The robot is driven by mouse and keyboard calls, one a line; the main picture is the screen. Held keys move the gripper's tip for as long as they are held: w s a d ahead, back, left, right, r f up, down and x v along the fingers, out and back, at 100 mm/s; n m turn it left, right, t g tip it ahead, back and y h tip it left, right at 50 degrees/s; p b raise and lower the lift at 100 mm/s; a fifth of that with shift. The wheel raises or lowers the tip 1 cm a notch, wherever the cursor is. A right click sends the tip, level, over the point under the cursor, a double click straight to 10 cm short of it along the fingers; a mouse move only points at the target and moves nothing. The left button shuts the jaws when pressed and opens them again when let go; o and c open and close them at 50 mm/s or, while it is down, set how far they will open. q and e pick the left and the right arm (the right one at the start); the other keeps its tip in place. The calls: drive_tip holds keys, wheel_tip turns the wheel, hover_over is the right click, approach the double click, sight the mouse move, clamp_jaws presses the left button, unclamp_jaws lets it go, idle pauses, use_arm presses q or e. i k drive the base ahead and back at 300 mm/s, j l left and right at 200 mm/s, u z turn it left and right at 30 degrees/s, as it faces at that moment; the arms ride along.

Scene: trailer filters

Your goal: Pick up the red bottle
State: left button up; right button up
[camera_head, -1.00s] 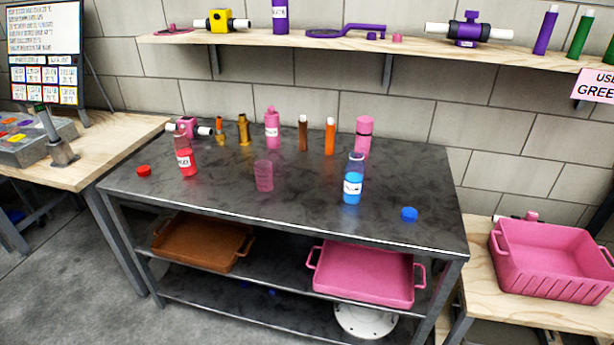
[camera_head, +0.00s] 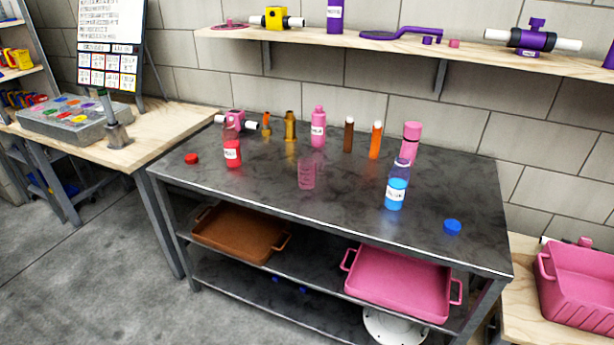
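The red bottle (camera_head: 232,152) stands upright on the left part of the dark metal table (camera_head: 270,190). It is clear, with red contents and a white label, and its top is open or capless as far as I can tell. A red cap (camera_head: 191,158) lies on the table to its left. Neither of my grippers shows in the head view.
A pink cup (camera_head: 306,173), a blue bottle (camera_head: 397,187) and a blue cap (camera_head: 452,227) are to the right. A pink bottle (camera_head: 318,128) and several tubes stand behind. Trays sit on the lower shelf; floor (camera_head: 90,270) is clear at front left.

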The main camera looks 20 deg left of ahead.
sight(229, 136)
drive_tip(key=i+j+u, duration=0.5)
drive_tip(key=i+u, duration=0.3)
drive_tip(key=i, duration=0.05)
